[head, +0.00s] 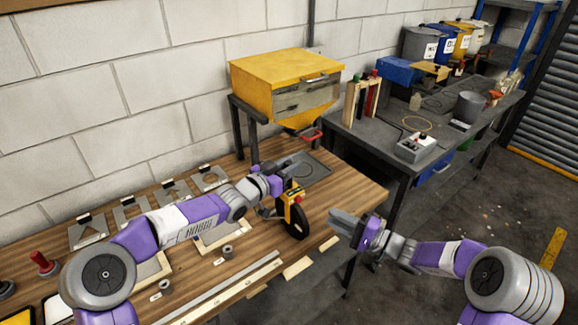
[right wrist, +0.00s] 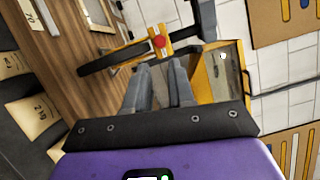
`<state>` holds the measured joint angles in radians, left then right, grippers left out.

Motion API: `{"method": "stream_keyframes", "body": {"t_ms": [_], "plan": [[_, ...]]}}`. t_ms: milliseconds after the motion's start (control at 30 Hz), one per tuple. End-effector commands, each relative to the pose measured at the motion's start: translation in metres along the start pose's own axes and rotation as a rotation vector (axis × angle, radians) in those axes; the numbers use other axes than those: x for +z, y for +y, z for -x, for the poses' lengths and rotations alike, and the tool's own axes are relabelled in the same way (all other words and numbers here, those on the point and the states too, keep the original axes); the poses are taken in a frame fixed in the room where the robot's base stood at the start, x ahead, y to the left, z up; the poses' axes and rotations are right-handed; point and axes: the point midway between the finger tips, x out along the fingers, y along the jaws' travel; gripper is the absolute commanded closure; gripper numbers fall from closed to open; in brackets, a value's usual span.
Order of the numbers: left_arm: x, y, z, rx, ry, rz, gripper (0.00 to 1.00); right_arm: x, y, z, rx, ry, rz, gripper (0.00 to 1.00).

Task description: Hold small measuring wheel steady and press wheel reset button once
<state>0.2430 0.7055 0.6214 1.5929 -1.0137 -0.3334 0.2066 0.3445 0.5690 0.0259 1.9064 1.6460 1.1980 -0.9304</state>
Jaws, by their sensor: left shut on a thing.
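The small measuring wheel (head: 298,211) has a yellow body and a black wheel and stands upright near the right end of the wooden bench. My left gripper (head: 281,190) is shut on it from the left, partly hidden behind its body. My right gripper (head: 345,221) is to the right of the wheel, pointing at it and apart from it. In the right wrist view its two grey fingers (right wrist: 159,66) show a narrow gap with nothing between. The red reset button (right wrist: 159,41) is just beyond the fingertips, on the yellow body.
A yellow hopper box (head: 285,75) on a dark stand is behind the wheel. A grey bench (head: 385,150) with a control box (head: 417,148) is at right. Weights and a metal rail lie on the wooden bench (head: 330,194). Floor is open right of it.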

Motion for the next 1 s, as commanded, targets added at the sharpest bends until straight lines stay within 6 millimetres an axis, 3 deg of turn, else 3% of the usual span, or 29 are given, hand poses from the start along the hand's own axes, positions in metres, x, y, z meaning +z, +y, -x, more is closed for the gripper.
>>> {"method": "stream_keyframes", "body": {"t_ms": [33, 133, 1000], "plan": [[0.0000, -0.0001, 0.0001, 0.000, 0.000, 0.000, 1.00, 0.0000, 0.0000, 0.0000, 0.000, 0.000, 0.000, 0.85], [0.0000, -0.0001, 0.0001, 0.000, 0.000, 0.000, 1.00, 0.0000, 0.0000, 0.0000, 0.000, 0.000, 0.000, 1.00], [-0.0001, -0.0002, 0.0001, 0.000, 0.000, 0.000, 1.00, 0.0000, 0.0000, 0.0000, 0.000, 0.000, 0.000, 1.00]]}}
